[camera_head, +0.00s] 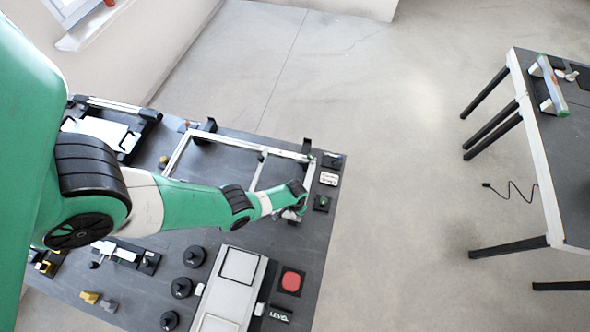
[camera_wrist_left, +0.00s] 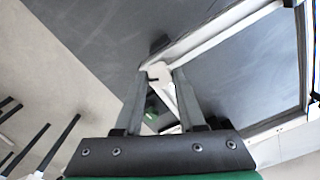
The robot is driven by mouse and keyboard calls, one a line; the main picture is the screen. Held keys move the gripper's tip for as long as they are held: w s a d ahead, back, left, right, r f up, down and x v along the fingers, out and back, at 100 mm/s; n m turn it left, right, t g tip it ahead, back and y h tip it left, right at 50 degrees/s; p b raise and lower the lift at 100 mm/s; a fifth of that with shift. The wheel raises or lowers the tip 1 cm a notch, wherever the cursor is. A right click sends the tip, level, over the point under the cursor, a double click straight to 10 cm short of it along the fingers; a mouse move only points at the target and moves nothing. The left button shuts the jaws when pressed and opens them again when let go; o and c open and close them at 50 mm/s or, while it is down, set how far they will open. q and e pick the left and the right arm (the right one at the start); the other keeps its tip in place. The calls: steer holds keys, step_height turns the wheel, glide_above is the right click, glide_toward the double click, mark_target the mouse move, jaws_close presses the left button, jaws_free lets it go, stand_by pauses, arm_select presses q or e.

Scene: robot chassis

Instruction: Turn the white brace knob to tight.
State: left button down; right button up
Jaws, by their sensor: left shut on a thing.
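The white brace knob (camera_wrist_left: 158,72) shows in the left wrist view, between my left gripper's fingertips (camera_wrist_left: 160,80). The gripper is shut on it. A pale bar runs from the knob down between the fingers. In the head view my left gripper (camera_head: 293,213) is over the right part of the dark bench, and the gripper and wrist hide the knob there. A metal frame (camera_head: 230,139) lies behind the gripper, with a thin brace bar (camera_head: 258,170) running from it toward the gripper. The knob's turn marking cannot be read. My right gripper is not in view.
A grey-white case (camera_head: 240,268), a red button (camera_head: 291,281) and a "LEVEL" label (camera_head: 280,314) are at the bench's front right. Black round knobs (camera_head: 182,287) stand left of the case. A small green-dotted box (camera_head: 321,203) is right of the gripper. Another table (camera_head: 578,170) stands far right.

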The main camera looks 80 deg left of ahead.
arm_select(q)
steer(key=m, duration=0.5)
steer(key=shift+m, duration=0.4)
stand_by(0.3)
steer(key=c, duration=0.5)
jaws_free()
